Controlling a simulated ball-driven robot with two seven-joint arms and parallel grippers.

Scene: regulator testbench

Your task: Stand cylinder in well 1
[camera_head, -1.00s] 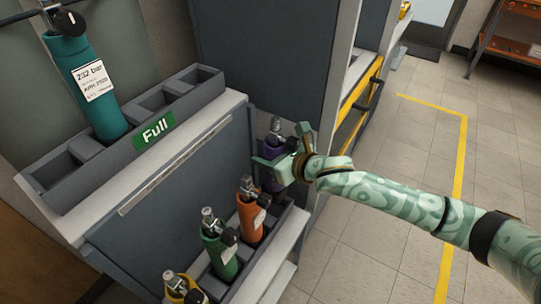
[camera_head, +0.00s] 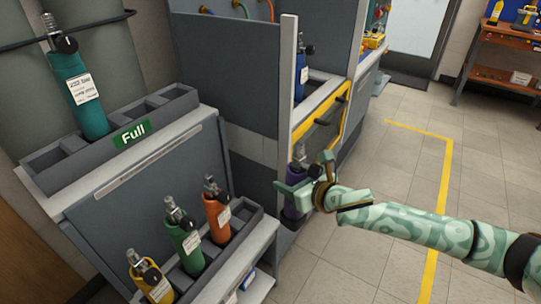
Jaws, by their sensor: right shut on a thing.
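My right gripper (camera_head: 300,184) is shut on a purple cylinder (camera_head: 294,211) with a metal valve on top. It holds the cylinder about upright, to the right of the lower rack (camera_head: 247,232) and in front of the bench. The gripper hides much of the cylinder's body. The lower rack holds an orange cylinder (camera_head: 214,222), a green cylinder (camera_head: 190,255) and a yellow cylinder (camera_head: 156,284). Its far-end slot looks empty. I cannot tell which place is well 1. My left gripper is out of view.
A teal cylinder (camera_head: 87,112) stands in the upper rack marked "Full" (camera_head: 131,134), beside empty slots. A blue cylinder (camera_head: 301,72) stands on the bench behind a grey upright panel (camera_head: 230,70). The tiled floor (camera_head: 370,165) to the right is clear.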

